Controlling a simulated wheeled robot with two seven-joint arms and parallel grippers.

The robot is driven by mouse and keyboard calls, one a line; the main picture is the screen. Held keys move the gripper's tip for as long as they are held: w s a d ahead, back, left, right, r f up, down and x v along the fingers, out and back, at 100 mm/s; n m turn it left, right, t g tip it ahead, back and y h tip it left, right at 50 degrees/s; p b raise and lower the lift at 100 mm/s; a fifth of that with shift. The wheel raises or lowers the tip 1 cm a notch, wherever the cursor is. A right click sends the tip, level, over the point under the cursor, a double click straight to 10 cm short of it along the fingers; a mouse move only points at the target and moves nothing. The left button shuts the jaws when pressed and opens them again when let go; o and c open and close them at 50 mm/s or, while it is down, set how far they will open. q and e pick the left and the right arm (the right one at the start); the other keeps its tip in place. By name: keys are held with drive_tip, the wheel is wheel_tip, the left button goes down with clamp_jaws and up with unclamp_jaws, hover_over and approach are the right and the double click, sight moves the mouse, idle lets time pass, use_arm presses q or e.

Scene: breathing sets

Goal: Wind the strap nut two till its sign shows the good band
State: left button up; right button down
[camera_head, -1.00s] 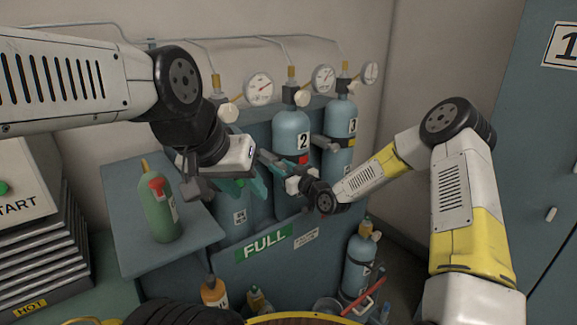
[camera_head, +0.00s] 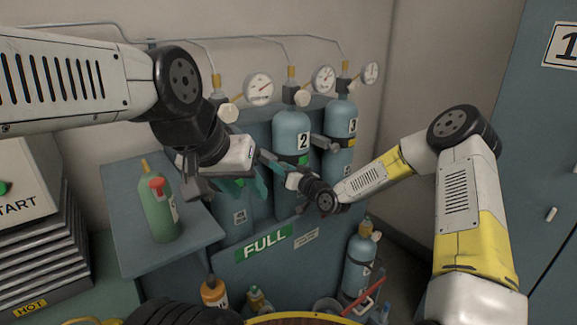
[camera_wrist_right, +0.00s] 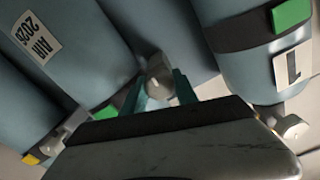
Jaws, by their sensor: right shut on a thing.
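Cylinder two (camera_head: 292,134) stands in the middle of the rack. The sign (camera_head: 303,160) on its strap shows green in the head view. My right gripper (camera_head: 265,169) is at the left side of this cylinder. In the right wrist view, its teal fingers (camera_wrist_right: 162,80) are shut on the pale round strap nut two (camera_wrist_right: 158,86), one finger on each side. A green sign (camera_wrist_right: 105,112) shows beside it, partly covered by the gripper body. My left gripper (camera_head: 222,189) hangs in front of cylinder one; its fingers are partly hidden, so I cannot tell their opening.
Cylinder three (camera_head: 341,125) stands right of two, with a yellow sign (camera_head: 351,143). Cylinder one's green sign (camera_wrist_right: 291,15) shows in the wrist view. Gauges (camera_head: 322,79) hang above. A green bottle (camera_head: 160,213) stands on the side shelf (camera_head: 130,185). My two grippers are close together.

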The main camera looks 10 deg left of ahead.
drive_tip(key=shift+m, duration=1.9)
drive_tip(key=shift+f, duration=0.1)
drive_tip(key=c, duration=1.2)
unclamp_jaws()
drive_tip(key=shift+d, duration=0.1)
drive_tip(key=shift+c, duration=0.2)
drive_tip(key=v, duration=0.7)
drive_tip(key=shift+s+d, duration=0.25)
drive_tip(key=shift+d, duration=0.05)
